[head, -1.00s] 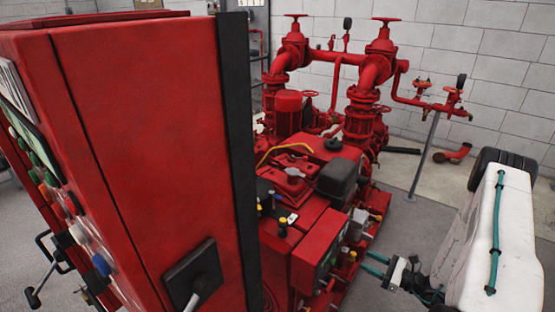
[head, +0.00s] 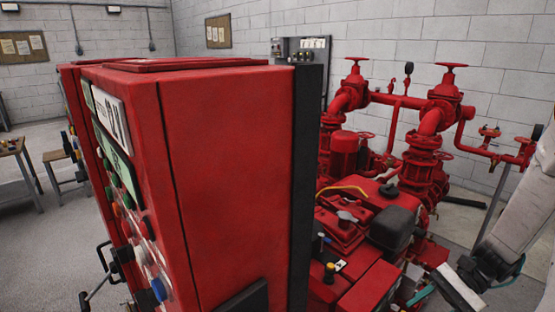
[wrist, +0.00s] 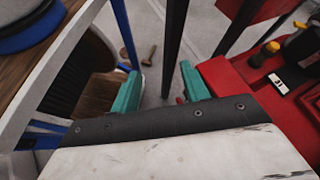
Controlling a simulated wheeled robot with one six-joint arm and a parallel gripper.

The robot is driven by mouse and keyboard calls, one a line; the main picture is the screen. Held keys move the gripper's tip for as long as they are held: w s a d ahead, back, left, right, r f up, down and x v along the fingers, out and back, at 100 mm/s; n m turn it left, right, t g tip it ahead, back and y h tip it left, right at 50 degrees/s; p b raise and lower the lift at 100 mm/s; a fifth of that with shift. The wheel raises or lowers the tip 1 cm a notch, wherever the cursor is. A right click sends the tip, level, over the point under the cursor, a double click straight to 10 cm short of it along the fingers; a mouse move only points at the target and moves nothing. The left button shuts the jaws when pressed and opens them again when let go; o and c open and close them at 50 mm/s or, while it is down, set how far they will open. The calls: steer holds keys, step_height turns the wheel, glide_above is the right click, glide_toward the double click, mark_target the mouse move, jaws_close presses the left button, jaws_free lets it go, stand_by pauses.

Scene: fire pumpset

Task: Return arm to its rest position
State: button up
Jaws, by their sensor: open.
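My gripper (wrist: 160,88) shows in the wrist view as two teal fingers, apart, with nothing between them. A dark post and grey floor show beyond the gap. In the head view my white arm (head: 522,205) comes in at the right edge, beside the red pumpset (head: 375,215). The gripper end is low at the right, and only a bit of teal (head: 420,297) shows there; the rest is cut off or hidden.
A tall red control cabinet (head: 230,180) with buttons and a crank handle fills the centre-left. Wooden tables (head: 14,147) stand at the far left on open grey floor. In the wrist view, red machinery (wrist: 250,85) lies right and a wooden surface (wrist: 40,60) lies left.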

steer(key=s+a+r+n+t+h, duration=0.1)
steer(key=s+a+r+n+h, duration=0.2)
steer(key=r, duration=0.4)
steer(key=s+a+r+n+t+h, duration=0.1)
steer(key=s+a+r+n+h, duration=0.2)
steer(key=s+r+n+h, duration=0.2)
steer(key=s+a+r+n+t+h, duration=0.2)
steer(key=s+a+r+n+h, duration=0.1)
steer(key=r, duration=0.8)
steer(key=shift+s+a+n+h, duration=0.4)
steer(key=shift+s+n+h, duration=0.2)
steer(key=shift+n, duration=0.3)
